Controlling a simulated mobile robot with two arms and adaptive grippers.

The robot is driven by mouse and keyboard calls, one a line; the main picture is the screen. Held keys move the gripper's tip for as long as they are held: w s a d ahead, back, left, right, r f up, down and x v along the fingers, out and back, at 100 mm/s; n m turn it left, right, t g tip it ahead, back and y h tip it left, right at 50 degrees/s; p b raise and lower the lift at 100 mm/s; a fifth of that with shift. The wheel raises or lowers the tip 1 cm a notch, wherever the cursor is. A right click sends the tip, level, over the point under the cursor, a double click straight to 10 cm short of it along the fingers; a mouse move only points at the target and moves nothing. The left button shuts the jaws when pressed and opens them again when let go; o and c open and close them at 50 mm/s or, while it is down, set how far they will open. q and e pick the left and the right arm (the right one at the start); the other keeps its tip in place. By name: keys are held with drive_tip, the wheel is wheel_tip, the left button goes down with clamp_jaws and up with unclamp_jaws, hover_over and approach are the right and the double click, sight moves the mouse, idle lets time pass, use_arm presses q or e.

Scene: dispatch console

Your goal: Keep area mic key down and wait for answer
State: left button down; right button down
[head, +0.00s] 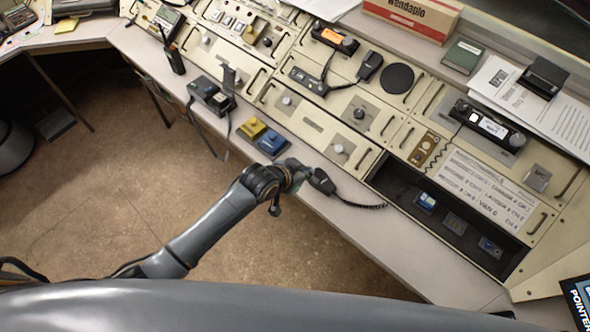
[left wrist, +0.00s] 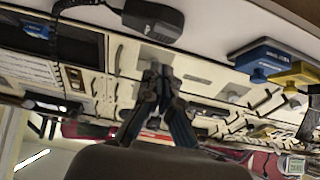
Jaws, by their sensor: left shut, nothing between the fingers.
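I cannot tell for sure which control is the area mic key. Blue (head: 271,145) and yellow (head: 252,128) key units sit side by side on the console's front ledge; they also show in the left wrist view, blue (left wrist: 268,56) and yellow (left wrist: 296,73). A black hand microphone (head: 322,183) with a coiled cord lies on the ledge right of them, and in the left wrist view (left wrist: 152,20). My left gripper (head: 298,167) is shut and empty, near the blue unit and the microphone; the left wrist view shows its fingertips (left wrist: 160,73) together, apart from both. My right gripper is out of view.
Another hand microphone (head: 370,66) rests on the upper panel. A dark open recess (head: 400,181) lies right of my gripper. A black device (head: 211,95) and a handheld radio (head: 174,59) stand on the left. The floor before the ledge is clear.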

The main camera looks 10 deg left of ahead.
use_arm(q)
drive_tip(key=v, duration=0.6)
drive_tip(key=shift+r+b, duration=0.3)
drive_tip(key=shift+r, duration=0.05)
drive_tip(key=shift+a, duration=0.15)
drive_tip(key=s+a+f+n+g+y+b, duration=0.1)
drive_tip(key=s+a+f, duration=0.3)
drive_tip(key=f, duration=0.6)
drive_tip(key=s+a+f+n+g+y+b, duration=0.1)
drive_tip(key=s+a+f+y, duration=0.3)
drive_tip(key=f, duration=0.6)
drive_tip(key=s+a+f+n+h+b, duration=0.1)
drive_tip(key=s+a+f+n, duration=0.3)
drive_tip(key=f, duration=0.7)
drive_tip(key=s+a+f+g, duration=0.1)
drive_tip(key=s+f, duration=0.3)
drive_tip(key=s, duration=0.5)
drive_tip(key=s+a+f+g+y+b, duration=0.1)
drive_tip(key=s+a+f+g, duration=0.1)
drive_tip(key=s+f, duration=0.3)
drive_tip(key=s+a+f+m+g, duration=0.1)
drive_tip(key=s+a+f, duration=0.2)
drive_tip(key=s, duration=1)
wheel_tip(320, 180, down, 2)
drive_tip(key=shift+s+a+f, duration=0.25)
drive_tip(key=shift+s+a, duration=0.05)
